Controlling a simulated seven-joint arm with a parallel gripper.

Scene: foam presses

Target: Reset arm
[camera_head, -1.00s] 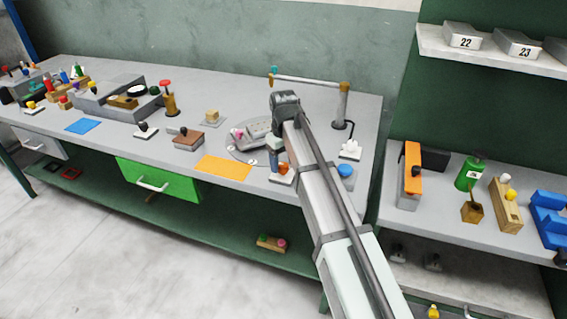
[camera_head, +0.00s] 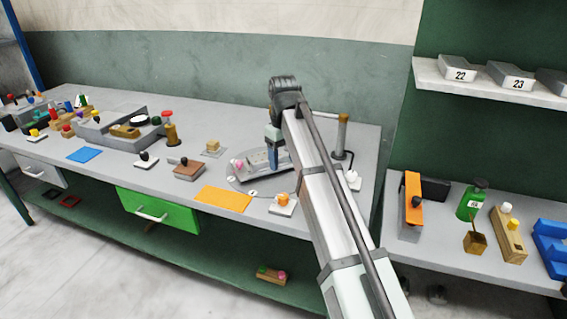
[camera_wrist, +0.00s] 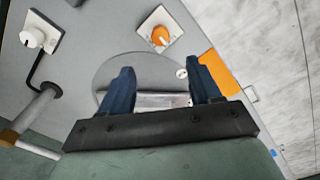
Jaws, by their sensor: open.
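My gripper (camera_head: 272,148) is above the right part of the long grey workbench (camera_head: 330,215) in the head view. In the wrist view its two dark blue fingers (camera_wrist: 160,95) are apart with nothing held between them. Below them is a grey round plate (camera_wrist: 112,75) carrying a metal block (camera_wrist: 162,100), partly hidden by the gripper. In the head view this metal block (camera_head: 262,160) sits on the round plate (camera_head: 238,182), partly behind my gripper.
An orange-knobbed white base (camera_head: 282,203) and an orange mat (camera_head: 222,199) lie near the bench front. A post with a horizontal bar (camera_head: 342,135) stands behind my arm. A green drawer (camera_head: 158,210) is below. Numbered grey bins (camera_head: 458,70) sit on the right shelf.

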